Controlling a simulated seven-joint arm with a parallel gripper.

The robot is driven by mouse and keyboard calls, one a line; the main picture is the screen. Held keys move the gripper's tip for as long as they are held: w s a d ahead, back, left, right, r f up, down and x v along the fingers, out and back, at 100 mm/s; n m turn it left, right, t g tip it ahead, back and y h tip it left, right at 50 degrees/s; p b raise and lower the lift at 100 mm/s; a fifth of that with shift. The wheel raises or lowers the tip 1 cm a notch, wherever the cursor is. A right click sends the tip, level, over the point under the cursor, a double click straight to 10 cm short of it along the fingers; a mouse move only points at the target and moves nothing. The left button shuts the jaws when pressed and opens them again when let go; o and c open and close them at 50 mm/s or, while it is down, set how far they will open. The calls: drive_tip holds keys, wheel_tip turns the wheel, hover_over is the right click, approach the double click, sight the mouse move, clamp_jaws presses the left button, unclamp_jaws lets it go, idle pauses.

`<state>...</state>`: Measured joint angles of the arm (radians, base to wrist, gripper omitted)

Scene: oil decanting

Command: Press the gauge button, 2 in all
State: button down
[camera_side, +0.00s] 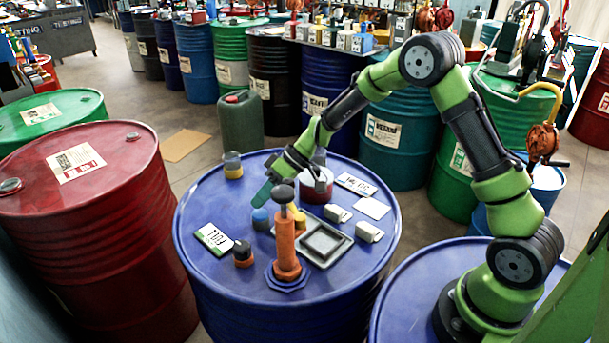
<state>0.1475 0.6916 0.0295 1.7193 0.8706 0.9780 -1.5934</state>
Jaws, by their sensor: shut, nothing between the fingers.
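My gripper (262,194), green, reaches in from the right over the blue drum top (205,207). Its fingers are shut and empty. A short orange piece with a black top (243,254) stands to the front left, and a yellow piece with a grey top (232,166) stands behind left. I cannot tell which of these is the gauge button. A white and green lettered plate (213,239) lies at the left.
An orange hand pump (286,247) with a dark knob stands close in front of my gripper. A grey tray (341,248), small white boxes (338,213) and a red container (317,187) are to the right. Other drums (85,200) surround this one.

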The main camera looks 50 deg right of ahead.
sight(265, 212)
drive_tip(key=shift+r, duration=2.55)
drive_tip(key=s+r+m+t+h, duration=0.1)
drive_tip(key=s+r+m+h, duration=0.3)
drive_tip(key=s+r, duration=0.85)
drive_tip(key=s+d+r+m+t+h, duration=0.1)
drive_tip(key=s+d+m, duration=0.3)
drive_tip(key=s, duration=1)
drive_tip(key=shift+d+r+t+h, duration=0.15)
drive_tip(key=shift+t+h, duration=0.55)
